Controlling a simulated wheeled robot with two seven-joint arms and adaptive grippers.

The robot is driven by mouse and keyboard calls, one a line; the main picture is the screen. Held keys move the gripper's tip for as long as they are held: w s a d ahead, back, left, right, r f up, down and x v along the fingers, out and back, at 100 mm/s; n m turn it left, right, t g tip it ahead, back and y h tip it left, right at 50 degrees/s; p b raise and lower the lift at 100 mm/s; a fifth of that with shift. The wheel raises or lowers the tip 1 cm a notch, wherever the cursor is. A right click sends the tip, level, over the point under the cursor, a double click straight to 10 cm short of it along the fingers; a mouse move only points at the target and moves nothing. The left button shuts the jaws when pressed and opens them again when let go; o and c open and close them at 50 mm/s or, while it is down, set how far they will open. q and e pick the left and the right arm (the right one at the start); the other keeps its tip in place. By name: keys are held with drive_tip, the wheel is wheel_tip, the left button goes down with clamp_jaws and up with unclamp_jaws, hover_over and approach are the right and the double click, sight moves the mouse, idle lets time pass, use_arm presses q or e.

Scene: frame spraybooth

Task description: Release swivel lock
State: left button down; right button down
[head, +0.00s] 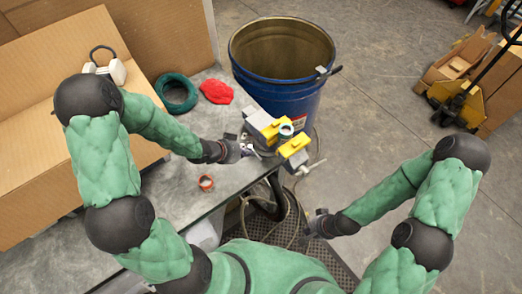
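A grey bench vise (259,119) with yellow jaw covers (295,146) is at the corner of the table. A small round teal-and-white part (286,131) sits between its jaws. My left gripper (246,150) is at the left side of the vise, close to its base. It hides part of the base, and I cannot make out the swivel lock clearly or whether the fingers touch it. My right gripper (311,221) is off the table, below and to the right of the vise, with nothing visible in it. Its fingers are too small to judge.
A blue drum (285,95) stands behind the vise. A teal tape roll (177,93), a red cloth (216,91) and an orange ring (206,182) lie on the grey table (178,200). A large cardboard box (40,60) fills the left.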

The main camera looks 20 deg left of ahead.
use_arm(q)
drive_tip(key=b+x, duration=0.2)
drive_tip(key=x, duration=0.8)
drive_tip(key=shift+d, duration=0.15)
